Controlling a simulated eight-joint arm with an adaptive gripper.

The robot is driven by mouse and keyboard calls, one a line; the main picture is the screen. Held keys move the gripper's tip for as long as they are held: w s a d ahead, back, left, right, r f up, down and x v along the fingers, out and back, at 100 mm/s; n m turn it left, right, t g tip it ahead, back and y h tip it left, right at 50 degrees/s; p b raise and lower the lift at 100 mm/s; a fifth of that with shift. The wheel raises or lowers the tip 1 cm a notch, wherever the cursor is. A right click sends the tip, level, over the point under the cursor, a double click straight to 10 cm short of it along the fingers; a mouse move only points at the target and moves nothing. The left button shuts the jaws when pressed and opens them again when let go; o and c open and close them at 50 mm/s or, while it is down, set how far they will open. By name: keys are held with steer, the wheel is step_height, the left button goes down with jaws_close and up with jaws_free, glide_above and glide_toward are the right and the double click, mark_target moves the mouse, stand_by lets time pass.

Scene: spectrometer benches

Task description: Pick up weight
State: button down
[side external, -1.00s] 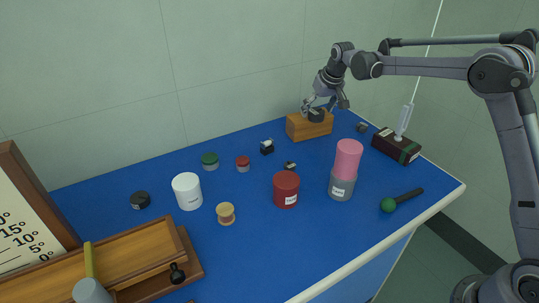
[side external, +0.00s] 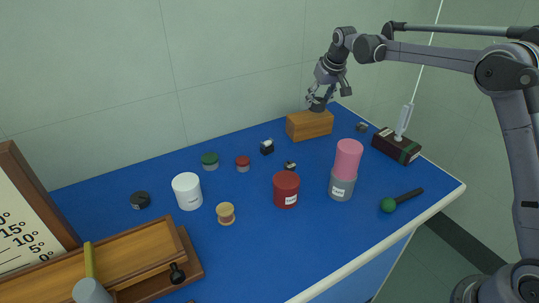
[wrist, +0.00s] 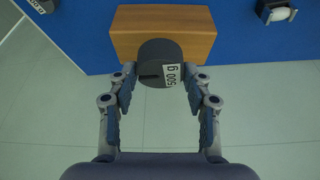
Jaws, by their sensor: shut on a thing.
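The weight is a dark grey cylinder with a white label reading 500 g; it shows in the wrist view (wrist: 160,62) between my fingertips. In the side view the weight (side external: 318,104) is at or just above the top of a wooden block (side external: 310,126) at the back of the blue table. My gripper (side external: 320,96) is shut on the weight from above, and its two fingers (wrist: 160,85) flank the weight in the wrist view. The exact gap between weight and block is hard to tell.
A pink and grey container stack (side external: 347,165) and a red jar (side external: 286,190) stand in front. The wall is close behind.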

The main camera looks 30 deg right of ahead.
mark_target(315, 99)
steer(key=s+d+r, duration=0.7)
steer(key=d, duration=0.1)
steer(key=w+a+f, duration=0.2)
steer(key=w, duration=0.1)
steer(key=w+a+f, duration=0.2)
steer(key=w+a, duration=0.1)
steer(key=w+a+f, duration=0.2)
steer(key=w+a, duration=0.1)
steer(key=w, duration=0.1)
steer(key=shift+f, duration=2.2)
steer(key=shift+f, duration=0.15)
steer(key=c, duration=0.6)
jaws_free()
